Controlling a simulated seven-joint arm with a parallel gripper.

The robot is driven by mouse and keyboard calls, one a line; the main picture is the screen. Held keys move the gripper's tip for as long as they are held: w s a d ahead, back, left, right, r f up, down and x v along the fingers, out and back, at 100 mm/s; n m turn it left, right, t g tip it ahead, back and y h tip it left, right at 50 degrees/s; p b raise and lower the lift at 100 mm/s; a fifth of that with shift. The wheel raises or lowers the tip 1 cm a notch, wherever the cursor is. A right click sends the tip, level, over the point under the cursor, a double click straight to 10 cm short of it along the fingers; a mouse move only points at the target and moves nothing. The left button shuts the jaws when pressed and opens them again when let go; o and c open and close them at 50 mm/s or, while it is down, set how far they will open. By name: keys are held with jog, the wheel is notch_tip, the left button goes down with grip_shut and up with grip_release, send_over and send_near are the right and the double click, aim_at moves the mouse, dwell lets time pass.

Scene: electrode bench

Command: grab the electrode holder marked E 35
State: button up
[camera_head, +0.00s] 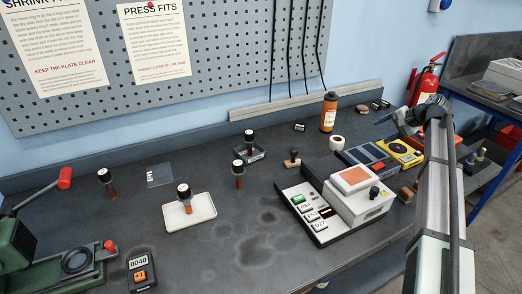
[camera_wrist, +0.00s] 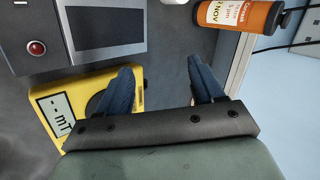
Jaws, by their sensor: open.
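Several upright holders with black caps and copper-brown lower parts stand on the bench in the head view. One holder (camera_head: 105,180) is at the left, and another (camera_head: 184,195) stands on a white tray (camera_head: 205,212). A third holder (camera_head: 238,172) stands on the bare bench, and another (camera_head: 249,140) is in a small dark tray at the back. Their markings are too small to read, so I cannot tell which is E 35. My gripper (camera_wrist: 163,82) is open and empty, high at the right near the yellow meter, far from the holders.
A green press (camera_head: 75,265) and counter (camera_head: 140,272) are front left. The front middle is clear.

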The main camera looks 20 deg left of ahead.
jog(key=s+a+r+n+g, duration=0.1)
jog(key=s+a+n, duration=0.2)
jog(key=a, duration=1.3)
jog(key=s+a+r+n+g+h, duration=0.1)
jog(key=s+a, duration=0.6)
jog(key=a, duration=0.9)
jog(key=s+a+r+n+g+h, duration=0.1)
jog(key=s+a+n, duration=0.3)
jog(key=a, duration=1.2)
jog(key=shift+s+r+n, duration=0.3)
jog(key=shift+s+r, duration=0.35)
jog(key=shift+s, duration=0.25)
jog(key=s+a+r+n+h, duration=0.2)
jog(key=s+a+n, duration=0.2)
jog(key=s+a, duration=1.45)
jog(key=r+n, duration=0.1)
jog(key=n, duration=0.3)
send_over(106, 178)
jog(key=d, duration=0.1)
jog(key=shift+h, duration=0.5)
jog(key=x, duration=0.7)
jog(key=shift+w+a+f, duration=0.15)
jog(key=shift+f, duration=0.1)
jog(key=shift+s+x, duration=0.15)
jog(key=shift+x, duration=1.2)
jog(key=shift+s+x, duration=0.2)
jog(key=shift+x, duration=1.15)
jog(key=c, duration=1)
